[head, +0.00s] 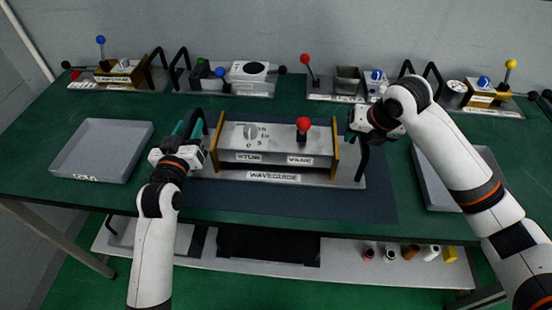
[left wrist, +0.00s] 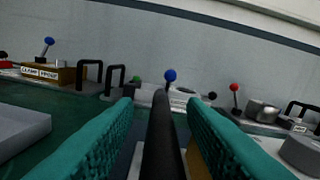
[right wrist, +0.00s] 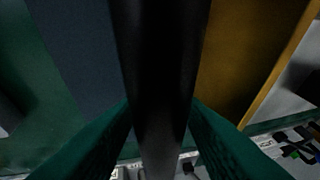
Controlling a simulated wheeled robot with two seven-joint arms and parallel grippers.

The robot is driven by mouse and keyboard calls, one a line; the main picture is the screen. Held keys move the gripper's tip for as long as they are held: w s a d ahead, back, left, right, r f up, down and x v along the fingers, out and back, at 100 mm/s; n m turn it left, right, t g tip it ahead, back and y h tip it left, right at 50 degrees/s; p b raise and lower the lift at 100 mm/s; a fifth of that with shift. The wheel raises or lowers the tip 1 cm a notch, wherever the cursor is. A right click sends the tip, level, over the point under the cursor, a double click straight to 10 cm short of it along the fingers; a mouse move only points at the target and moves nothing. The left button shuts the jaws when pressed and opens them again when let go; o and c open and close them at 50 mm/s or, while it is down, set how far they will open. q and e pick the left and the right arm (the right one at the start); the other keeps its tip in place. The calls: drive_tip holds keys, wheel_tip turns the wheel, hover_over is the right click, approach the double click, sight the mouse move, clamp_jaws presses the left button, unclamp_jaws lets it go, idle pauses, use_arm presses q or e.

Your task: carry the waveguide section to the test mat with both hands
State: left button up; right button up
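The waveguide section (head: 273,141) is a grey metal box with a dial, a red-knobbed lever, gold end plates and a base plate labelled WAVEGUIDE. It sits level over the dark blue mat (head: 330,204); I cannot tell whether it touches it. It has a black handle at each end. My left gripper (head: 190,127) is around the left handle (left wrist: 160,145), its teal fingers open with gaps beside the bar. My right gripper (head: 361,122) is around the right handle (right wrist: 160,60); its fingers stand apart, and the bar hides much of the space between them.
Grey trays stand at left (head: 103,150) and at right (head: 488,160), the right one partly behind my arm. Several instrument stations with knobs and handles line the back edge. A lower shelf (head: 340,271) holds small items. The mat's front strip is clear.

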use_arm(q)
drive_tip(key=shift+s+f, duration=0.1)
drive_tip(key=shift+s, duration=0.15)
use_arm(e)
drive_tip(key=shift+r, duration=0.15)
use_arm(q)
drive_tip(key=s, duration=1.1)
drive_tip(key=shift+s+a, duration=0.25)
drive_tip(key=shift+a, duration=0.2)
use_arm(e)
drive_tip(key=v, duration=1.1)
drive_tip(key=shift+s+r, duration=0.2)
drive_tip(key=shift+r, duration=0.15)
drive_tip(key=shift+d+f, duration=0.1)
